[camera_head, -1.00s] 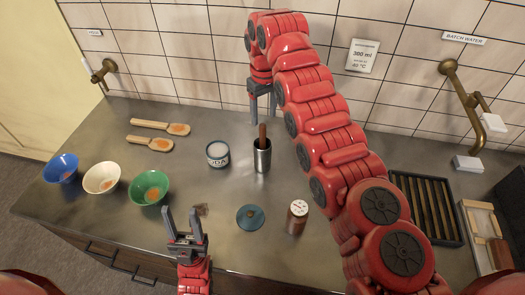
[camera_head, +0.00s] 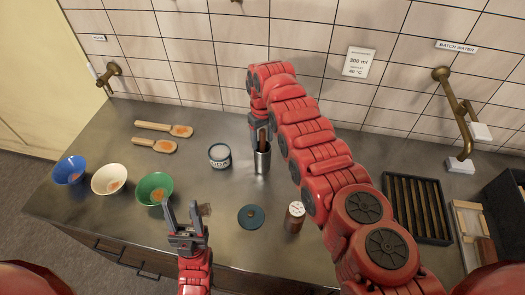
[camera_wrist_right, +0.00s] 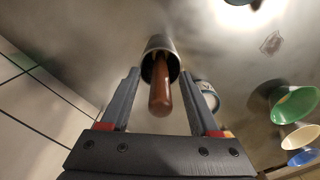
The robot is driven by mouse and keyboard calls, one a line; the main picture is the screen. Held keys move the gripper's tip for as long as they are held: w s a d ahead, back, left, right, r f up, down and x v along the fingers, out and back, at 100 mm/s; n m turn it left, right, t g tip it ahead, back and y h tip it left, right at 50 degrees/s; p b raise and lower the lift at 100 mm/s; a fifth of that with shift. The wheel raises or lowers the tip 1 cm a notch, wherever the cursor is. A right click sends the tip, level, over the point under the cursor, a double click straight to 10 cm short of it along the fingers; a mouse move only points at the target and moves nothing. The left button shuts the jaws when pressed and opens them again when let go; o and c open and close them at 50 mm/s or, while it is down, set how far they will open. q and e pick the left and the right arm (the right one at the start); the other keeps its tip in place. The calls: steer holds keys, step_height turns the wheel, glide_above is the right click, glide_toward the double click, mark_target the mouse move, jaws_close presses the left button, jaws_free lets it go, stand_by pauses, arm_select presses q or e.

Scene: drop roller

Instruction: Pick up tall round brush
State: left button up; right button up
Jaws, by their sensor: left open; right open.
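The brush shows as a brown rounded handle (camera_wrist_right: 161,88) standing out of a steel cup in the right wrist view; its lower end is hidden inside. In the head view the handle (camera_head: 262,137) leans slightly in the steel cup (camera_head: 262,158). My right gripper (camera_head: 258,134) is at the cup's mouth, open. In the right wrist view its fingers (camera_wrist_right: 160,98) stand on either side of the handle, apart from it. My left gripper (camera_head: 184,210) is open and empty over the counter's front, right of the green bowl.
A labelled jar (camera_head: 219,156) stands just left of the cup. A blue lid (camera_head: 251,217) and a jar with a dial top (camera_head: 295,214) are in front. Blue (camera_head: 69,171), cream (camera_head: 109,179) and green (camera_head: 154,188) bowls and two wooden scoops (camera_head: 154,145) lie left. A slotted tray (camera_head: 417,208) is right.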

jaws_close()
steer(key=shift+r, duration=0.1)
stand_by(0.5)
